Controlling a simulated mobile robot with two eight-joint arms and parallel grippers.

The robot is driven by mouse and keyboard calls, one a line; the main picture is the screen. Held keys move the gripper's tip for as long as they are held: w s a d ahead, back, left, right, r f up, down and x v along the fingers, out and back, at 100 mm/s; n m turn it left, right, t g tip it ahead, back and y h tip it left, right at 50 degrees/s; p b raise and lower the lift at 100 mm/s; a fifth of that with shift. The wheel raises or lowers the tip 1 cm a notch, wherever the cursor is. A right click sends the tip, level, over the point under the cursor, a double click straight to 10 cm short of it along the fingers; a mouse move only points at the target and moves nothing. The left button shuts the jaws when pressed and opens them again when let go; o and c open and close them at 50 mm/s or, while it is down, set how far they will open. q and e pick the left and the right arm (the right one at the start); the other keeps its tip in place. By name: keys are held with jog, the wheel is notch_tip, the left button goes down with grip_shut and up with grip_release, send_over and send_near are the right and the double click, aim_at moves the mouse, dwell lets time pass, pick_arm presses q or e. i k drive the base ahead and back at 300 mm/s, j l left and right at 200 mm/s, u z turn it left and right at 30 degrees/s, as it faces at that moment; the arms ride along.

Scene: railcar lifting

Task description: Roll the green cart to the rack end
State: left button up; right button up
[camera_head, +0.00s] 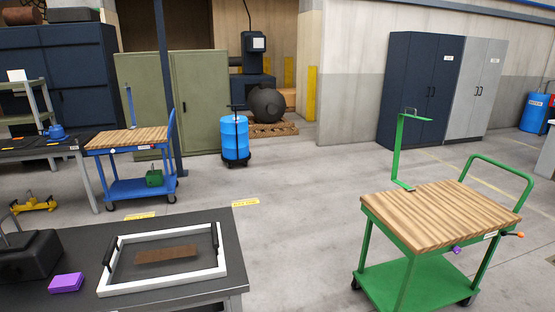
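The green cart (430,282) stands on the floor at the lower right, with a bare striped wooden top (440,213). Its push handle rises at the right end, and a tall green bracket stands at its far left corner. A small purple knob (456,249) and an orange-tipped lever (514,234) sit on its near side. A set of shelves (30,107) stands at the far left; I cannot tell whether it is the rack. Neither of my grippers is in view.
A dark table (236,262) with a white-framed tray (218,270) and a purple block (66,283) stands at the lower left. A blue cart (140,187) and blue barrel (235,138) stand behind. Cabinets line the back. The middle floor is clear.

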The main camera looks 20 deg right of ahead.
aim_at(425, 223)
jog(key=l, duration=1.1)
jog(key=l+u, duration=0.1)
jog(key=l, duration=1)
jog(key=k+l+u, duration=0.1)
jog(key=l, duration=1)
jog(key=k+l, duration=0.1)
jog(key=l, duration=1)
jog(key=k+l+u, duration=0.1)
jog(key=l, duration=1.05)
jog(key=k+l, duration=0.1)
jog(key=l, duration=0.95)
jog(key=k+l+u, duration=0.15)
jog(key=l, duration=0.95)
jog(key=k+l, duration=0.2)
jog(key=l, duration=0.9)
